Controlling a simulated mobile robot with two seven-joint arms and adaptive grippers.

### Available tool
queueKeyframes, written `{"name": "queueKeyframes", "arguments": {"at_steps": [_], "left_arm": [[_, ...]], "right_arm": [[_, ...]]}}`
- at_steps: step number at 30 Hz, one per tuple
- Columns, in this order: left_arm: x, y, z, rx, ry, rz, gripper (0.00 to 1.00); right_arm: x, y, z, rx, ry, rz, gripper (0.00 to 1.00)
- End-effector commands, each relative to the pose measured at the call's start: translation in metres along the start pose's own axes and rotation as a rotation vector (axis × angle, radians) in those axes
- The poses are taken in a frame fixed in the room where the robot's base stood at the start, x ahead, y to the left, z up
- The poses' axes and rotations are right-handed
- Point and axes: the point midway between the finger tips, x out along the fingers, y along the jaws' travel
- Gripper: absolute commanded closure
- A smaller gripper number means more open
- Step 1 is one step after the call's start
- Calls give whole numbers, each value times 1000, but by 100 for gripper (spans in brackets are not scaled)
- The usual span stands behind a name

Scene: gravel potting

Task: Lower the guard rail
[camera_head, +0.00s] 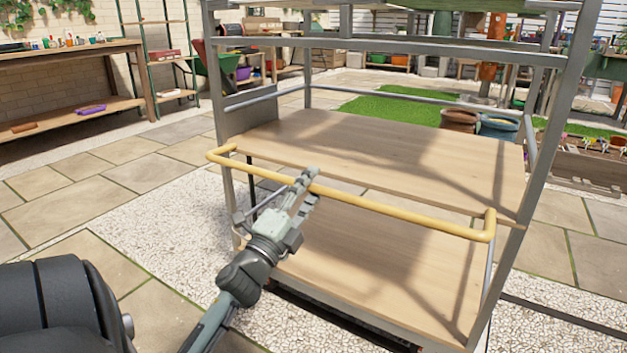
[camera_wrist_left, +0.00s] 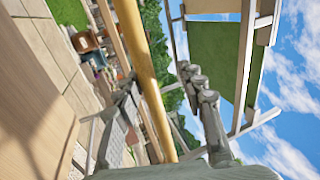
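In the left wrist view the yellow rail (camera_wrist_left: 142,70) runs between the two spread fingers of the gripper (camera_wrist_left: 160,95), with a visible gap to the right finger. Contact with the left finger is unclear. My right gripper is out of view.
A lower wooden shelf (camera_head: 345,270) lies beneath the rail, and the rack's upright (camera_head: 550,120) stands at the right. Two pots (camera_head: 498,127) show behind the rack. A wooden bench (camera_head: 70,110) stands at the far left. Paving and gravel between are clear.

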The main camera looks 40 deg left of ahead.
Motion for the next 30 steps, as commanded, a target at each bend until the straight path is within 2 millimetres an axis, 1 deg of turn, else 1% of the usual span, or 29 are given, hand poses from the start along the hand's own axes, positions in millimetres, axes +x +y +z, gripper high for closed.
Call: {"name": "queueKeyframes", "arguments": {"at_steps": [2, 15, 30], "left_arm": [[-6, 6, 0, 1, 0, -2, 65], [-28, 22, 0, -2, -1, -1, 65], [-31, 26, -1, -5, -2, 7, 65]], "right_arm": [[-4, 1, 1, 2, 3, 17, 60], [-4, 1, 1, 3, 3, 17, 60], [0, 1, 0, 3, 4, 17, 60]]}}
